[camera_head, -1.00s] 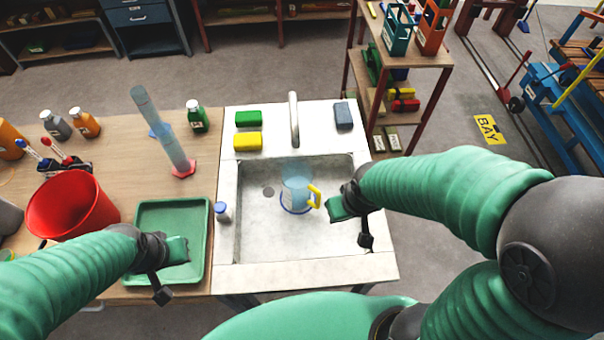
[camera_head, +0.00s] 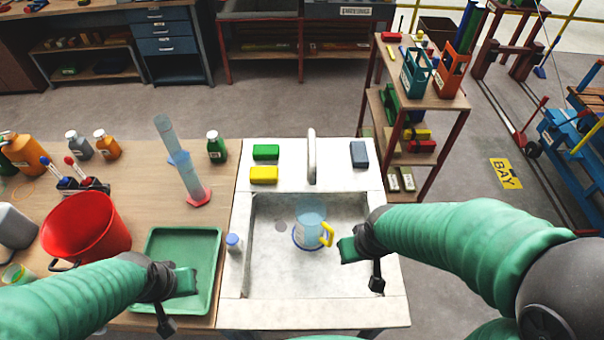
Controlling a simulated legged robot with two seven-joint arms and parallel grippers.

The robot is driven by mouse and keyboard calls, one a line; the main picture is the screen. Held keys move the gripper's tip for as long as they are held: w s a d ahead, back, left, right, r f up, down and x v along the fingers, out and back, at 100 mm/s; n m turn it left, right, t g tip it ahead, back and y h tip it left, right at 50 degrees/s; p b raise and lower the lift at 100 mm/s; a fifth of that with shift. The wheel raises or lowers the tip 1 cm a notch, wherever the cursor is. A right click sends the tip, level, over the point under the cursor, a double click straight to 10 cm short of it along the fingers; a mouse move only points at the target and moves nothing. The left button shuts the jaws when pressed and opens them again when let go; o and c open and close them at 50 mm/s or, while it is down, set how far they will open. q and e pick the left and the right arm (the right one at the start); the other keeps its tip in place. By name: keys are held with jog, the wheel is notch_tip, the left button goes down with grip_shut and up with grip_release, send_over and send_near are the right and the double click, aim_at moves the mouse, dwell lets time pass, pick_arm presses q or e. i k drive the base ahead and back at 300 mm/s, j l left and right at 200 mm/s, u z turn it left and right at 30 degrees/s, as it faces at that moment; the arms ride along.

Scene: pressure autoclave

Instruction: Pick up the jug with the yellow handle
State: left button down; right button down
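The jug (camera_head: 310,228) is pale blue and see-through, with a yellow handle (camera_head: 327,234) on its right side. It stands in the basin of the white sink (camera_head: 245,312), with a dark blue ring around its base. My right gripper (camera_head: 348,250) is just right of the handle in the picture, with a small gap showing between them. Its fingers are too small and dark to tell whether they are open or shut. My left gripper (camera_head: 187,282) is over the green tray (camera_head: 150,247), away from the jug. Its finger state is also unclear.
A faucet (camera_head: 312,157) rises behind the basin. Green (camera_head: 265,152), yellow (camera_head: 263,175) and blue-grey (camera_head: 359,155) blocks lie on the sink's back ledge. A small blue-capped bottle (camera_head: 233,243) stands at the basin's left edge. A red bucket (camera_head: 85,225) stands left of the tray.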

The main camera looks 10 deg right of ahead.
aim_at(311, 213)
jog(key=k+l, duration=0.2)
jog(key=l, duration=0.15)
jog(key=l+u, duration=0.35)
jog(key=l, duration=0.3)
jog(key=k+l+u, duration=0.1)
jog(key=l+u, duration=0.25)
jog(key=l, duration=0.25)
jog(key=l+u, duration=0.25)
jog(key=u, duration=0.2)
jog(key=l+u, duration=0.25)
jog(key=u, duration=0.2)
